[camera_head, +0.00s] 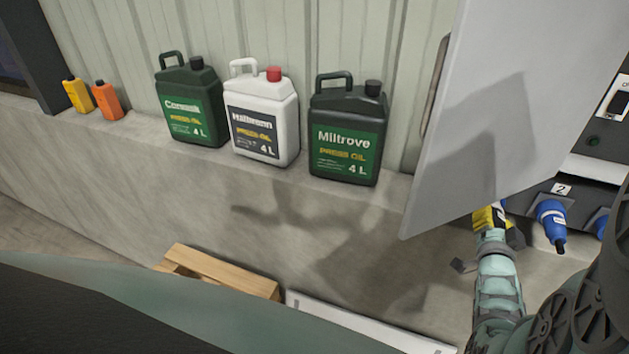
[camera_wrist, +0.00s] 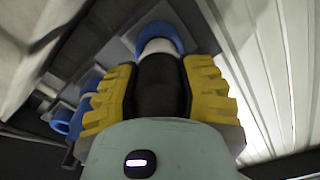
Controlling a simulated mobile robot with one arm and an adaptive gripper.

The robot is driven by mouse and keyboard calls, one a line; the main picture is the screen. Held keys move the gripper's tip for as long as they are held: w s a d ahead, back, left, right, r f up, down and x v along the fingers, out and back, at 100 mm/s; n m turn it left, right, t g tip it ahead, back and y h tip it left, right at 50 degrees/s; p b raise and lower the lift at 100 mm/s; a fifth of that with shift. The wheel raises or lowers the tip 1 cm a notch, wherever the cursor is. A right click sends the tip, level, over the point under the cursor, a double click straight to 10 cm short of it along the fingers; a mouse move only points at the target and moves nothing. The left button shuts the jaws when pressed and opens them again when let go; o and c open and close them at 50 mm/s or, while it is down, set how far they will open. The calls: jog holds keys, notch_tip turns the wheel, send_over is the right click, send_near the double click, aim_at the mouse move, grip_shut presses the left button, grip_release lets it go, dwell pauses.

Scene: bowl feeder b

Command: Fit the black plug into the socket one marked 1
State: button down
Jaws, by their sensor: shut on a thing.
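My gripper (camera_wrist: 160,85) is shut on the black plug (camera_wrist: 160,92), with a ridged yellow finger on each side of it. Ahead of the black body, the wrist view shows a white collar, and a blue ring (camera_wrist: 160,34) curves around its front. I cannot tell how deep the plug sits in that ring. In the head view my gripper (camera_head: 490,217) is at the lower edge of the grey door, left of the mark 2 (camera_head: 562,189). The plug is hard to make out there, and no mark 1 is visible.
The open grey door (camera_head: 475,130) hangs close above my gripper. A blue plug (camera_head: 551,220) sits under the mark 2, just right of my gripper, with another blue part (camera_head: 601,224) beyond. Several oil cans, including a dark one (camera_head: 348,132), stand on the ledge.

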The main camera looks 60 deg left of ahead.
jog(key=shift+x, duration=1.4)
dwell(4.8)
jog(key=c, duration=0.5)
grip_release()
jog(key=shift+v, duration=1.15)
jog(key=v, duration=0.9)
jog(key=shift+s+d, duration=0.2)
jog(key=shift+s, duration=0.05)
